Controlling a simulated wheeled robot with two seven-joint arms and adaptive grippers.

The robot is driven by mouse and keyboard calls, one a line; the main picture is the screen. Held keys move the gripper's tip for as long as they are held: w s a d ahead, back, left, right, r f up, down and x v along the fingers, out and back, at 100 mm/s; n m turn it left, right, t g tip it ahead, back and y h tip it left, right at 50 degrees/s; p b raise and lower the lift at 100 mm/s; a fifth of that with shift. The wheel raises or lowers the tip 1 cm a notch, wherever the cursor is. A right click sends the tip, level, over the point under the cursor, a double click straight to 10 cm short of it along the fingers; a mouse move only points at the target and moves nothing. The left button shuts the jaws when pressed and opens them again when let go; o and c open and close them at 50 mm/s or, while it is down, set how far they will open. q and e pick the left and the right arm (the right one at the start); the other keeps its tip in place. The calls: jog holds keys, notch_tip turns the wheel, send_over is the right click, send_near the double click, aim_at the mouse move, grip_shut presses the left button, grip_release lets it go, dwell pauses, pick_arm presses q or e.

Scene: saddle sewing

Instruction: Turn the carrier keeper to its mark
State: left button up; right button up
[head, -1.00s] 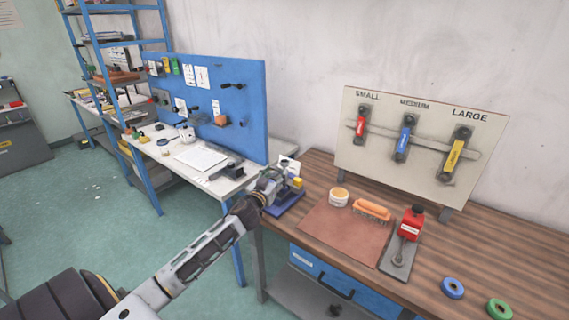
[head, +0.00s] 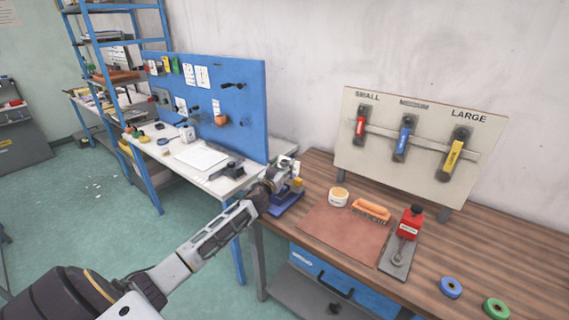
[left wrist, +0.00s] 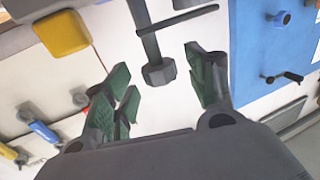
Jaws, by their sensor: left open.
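My left gripper (head: 286,170) is at the small blue fixture (head: 284,204) on the left end of the wooden bench. In the left wrist view its green-padded fingers (left wrist: 163,88) are open. A dark bar with a hexagonal end (left wrist: 158,74) shows between the fingers, with visible gaps on both sides. It may be the carrier keeper, but I cannot tell for certain. A yellow block (left wrist: 62,33) lies up and left of the fingers; a yellow block also shows on the fixture in the head view (head: 297,184). I cannot make out a mark. My right gripper is not in view.
The wooden bench (head: 500,240) holds a leather sheet (head: 340,232), a round tub (head: 339,196), an orange brush (head: 371,208) and a red-topped tool (head: 411,222). A board with three coloured handles (head: 420,130) stands behind. A blue pegboard (head: 240,95) is at left.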

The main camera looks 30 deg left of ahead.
pick_arm(q)
jog(key=shift+w+a, duration=0.25)
jog(key=shift+w, duration=0.95)
jog(key=shift+c, duration=0.3)
grip_shut()
